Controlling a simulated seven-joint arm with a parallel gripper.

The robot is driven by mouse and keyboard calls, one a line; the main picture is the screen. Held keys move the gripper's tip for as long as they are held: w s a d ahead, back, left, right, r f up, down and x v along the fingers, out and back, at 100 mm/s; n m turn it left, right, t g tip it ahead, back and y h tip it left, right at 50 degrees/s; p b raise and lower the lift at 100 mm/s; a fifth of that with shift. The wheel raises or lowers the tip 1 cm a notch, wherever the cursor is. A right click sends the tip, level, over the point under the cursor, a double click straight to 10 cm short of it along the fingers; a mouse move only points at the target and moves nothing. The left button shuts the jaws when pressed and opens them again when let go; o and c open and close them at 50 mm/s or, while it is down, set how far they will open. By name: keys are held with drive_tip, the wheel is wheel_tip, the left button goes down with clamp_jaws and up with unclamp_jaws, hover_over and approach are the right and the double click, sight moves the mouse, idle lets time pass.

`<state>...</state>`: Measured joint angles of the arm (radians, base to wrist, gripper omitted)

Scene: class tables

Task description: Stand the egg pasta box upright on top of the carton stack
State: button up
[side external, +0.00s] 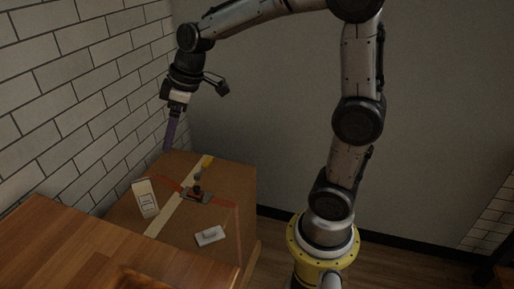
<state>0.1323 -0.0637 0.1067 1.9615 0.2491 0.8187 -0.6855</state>
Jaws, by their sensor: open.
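A small cream box with a printed label (145,198), which looks like the egg pasta box, stands upright on the left part of the top of a brown carton (232,185). It appears slightly tilted in this view. The carton has pale tape and reddish stripes, and its lower part is mostly hidden by the wooden table. My gripper (169,146) points down above the far left edge of the carton, its dark purple fingers apart from the cream box. The fingers overlap from this side, and I see nothing held between them.
A small white packet (210,236) lies near the carton's front right. A wooden table (75,255) fills the front left. A white brick wall (80,95) rises close on the left.

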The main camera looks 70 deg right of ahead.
drive_tip(key=s+a+m+t+h, duration=0.1)
drive_tip(key=s+m, duration=0.3)
drive_tip(key=s, duration=1.7)
drive_tip(key=shift+r+m+t+h, duration=0.25)
drive_tip(key=shift+m+t+h, duration=0.05)
drive_tip(key=shift+m, duration=0.1)
